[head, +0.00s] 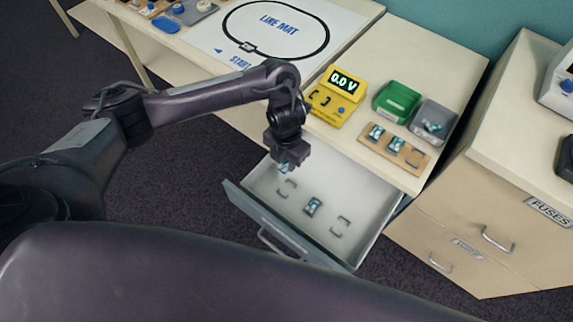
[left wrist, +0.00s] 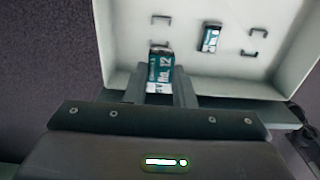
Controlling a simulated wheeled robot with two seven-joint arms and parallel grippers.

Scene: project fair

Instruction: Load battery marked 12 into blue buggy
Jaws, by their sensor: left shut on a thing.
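My left gripper (head: 284,160) is over the far left part of the open drawer. It is shut on a teal and white battery (left wrist: 160,70) marked "No. 12" in the left wrist view. In the head view only a bit of this battery (head: 283,168) shows below the jaws. I cannot tell how far it is above the drawer floor. A second battery (head: 312,206) lies in the drawer between two empty clips; it also shows in the left wrist view (left wrist: 210,38). I cannot make out a blue buggy for sure; a small blue object (head: 166,24) lies at the top left. My right gripper is not in view.
The drawer (head: 262,208) is pulled out below the table. A line mat (head: 290,15) lies behind. A fuse cabinet (head: 470,215) stands right.

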